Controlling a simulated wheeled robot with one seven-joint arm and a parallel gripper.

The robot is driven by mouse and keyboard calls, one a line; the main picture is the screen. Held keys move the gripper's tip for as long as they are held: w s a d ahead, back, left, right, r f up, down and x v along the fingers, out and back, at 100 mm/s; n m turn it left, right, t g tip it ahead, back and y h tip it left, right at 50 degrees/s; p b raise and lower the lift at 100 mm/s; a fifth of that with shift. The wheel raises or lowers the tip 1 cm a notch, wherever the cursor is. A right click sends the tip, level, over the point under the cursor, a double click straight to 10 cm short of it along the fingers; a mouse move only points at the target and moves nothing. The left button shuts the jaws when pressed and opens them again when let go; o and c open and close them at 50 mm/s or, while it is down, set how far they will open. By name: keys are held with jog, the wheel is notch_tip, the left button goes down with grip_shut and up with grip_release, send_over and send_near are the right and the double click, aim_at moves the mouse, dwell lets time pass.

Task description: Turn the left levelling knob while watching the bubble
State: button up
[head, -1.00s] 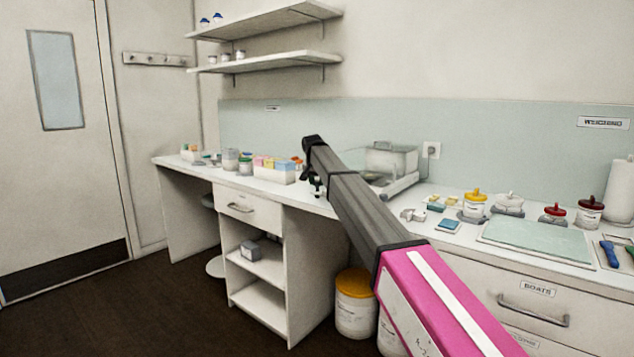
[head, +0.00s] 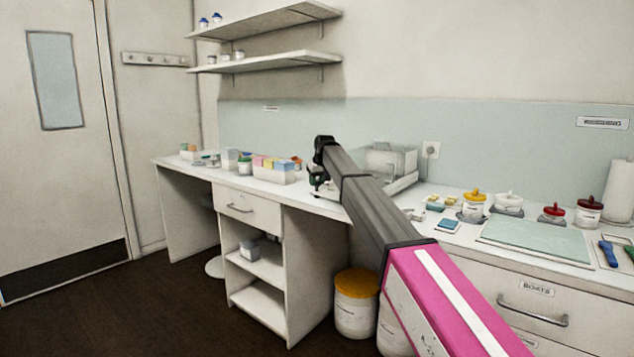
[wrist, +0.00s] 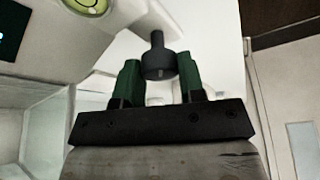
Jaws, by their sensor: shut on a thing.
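The balance (head: 392,166) stands on the bench with its glass box, partly behind my arm in the head view. In the wrist view, its pale body (wrist: 62,45) fills the upper left. The yellow-green bubble level (wrist: 90,5) is cut off by the top edge, so the bubble's place is hard to judge. A dark levelling knob (wrist: 157,62) with a thin stem sits between the green fingers of my gripper (wrist: 159,76), which is shut on it. In the head view, my gripper (head: 318,184) is small and partly hidden by the arm.
A dark display (wrist: 12,30) shows at the wrist view's left edge. Left of my gripper stand a box of coloured packs (head: 273,176) and small jars. To the right are lidded jars (head: 474,204) and a pale green mat (head: 535,240). Shelves (head: 265,62) hang above.

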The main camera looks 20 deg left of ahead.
dwell(0.4)
jog(key=o, duration=0.9)
jog(key=shift+r, duration=0.1)
jog(key=v, duration=1)
jog(key=shift+d+r, duration=0.15)
jog(key=shift+r, duration=0.2)
jog(key=shift+s, duration=0.1)
